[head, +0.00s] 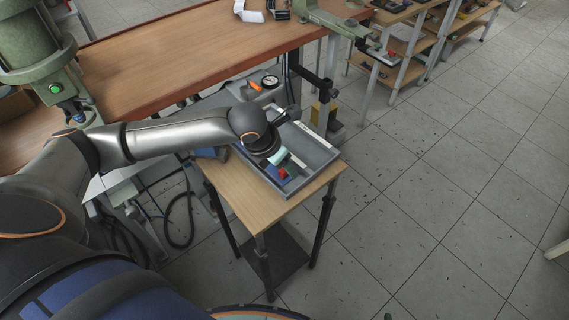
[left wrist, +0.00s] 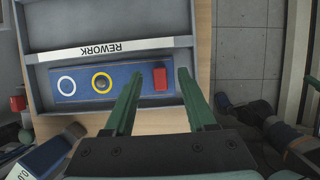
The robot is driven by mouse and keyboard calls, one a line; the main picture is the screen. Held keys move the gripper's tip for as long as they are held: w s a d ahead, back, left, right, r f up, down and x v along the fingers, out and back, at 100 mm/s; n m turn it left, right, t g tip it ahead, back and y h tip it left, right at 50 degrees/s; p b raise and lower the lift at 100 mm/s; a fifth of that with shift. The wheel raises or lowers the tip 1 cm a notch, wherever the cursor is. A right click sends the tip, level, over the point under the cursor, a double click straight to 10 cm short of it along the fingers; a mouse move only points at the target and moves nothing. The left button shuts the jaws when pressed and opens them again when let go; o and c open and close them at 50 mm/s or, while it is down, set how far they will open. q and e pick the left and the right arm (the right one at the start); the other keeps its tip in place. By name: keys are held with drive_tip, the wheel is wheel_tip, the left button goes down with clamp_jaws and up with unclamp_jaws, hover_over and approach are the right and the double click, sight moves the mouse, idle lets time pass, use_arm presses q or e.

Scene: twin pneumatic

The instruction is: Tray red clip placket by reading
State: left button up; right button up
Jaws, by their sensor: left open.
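A blue strip (left wrist: 100,84), which looks like the placket, lies in the grey tray (left wrist: 205,5). It bears a white ring, a yellow ring and, at its right end, a red block (left wrist: 160,79) that looks like the red clip. The red also shows in the head view (head: 283,173). My left gripper (left wrist: 160,73) has its two dark green fingers spread, one on each side of the red block in the left wrist view. I cannot tell whether they touch it or hover above.
The tray rests on a small wooden stand (head: 262,208). A white divider labelled REWORK (left wrist: 111,48) crosses it. A gauge (head: 270,82) and a long workbench (head: 160,75) are behind. Another red piece (left wrist: 17,103) lies outside the tray. Floor to the right is open.

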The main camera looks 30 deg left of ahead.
use_arm(q)
drive_tip(key=v, duration=1.2)
drive_tip(key=shift+p, duration=0.4)
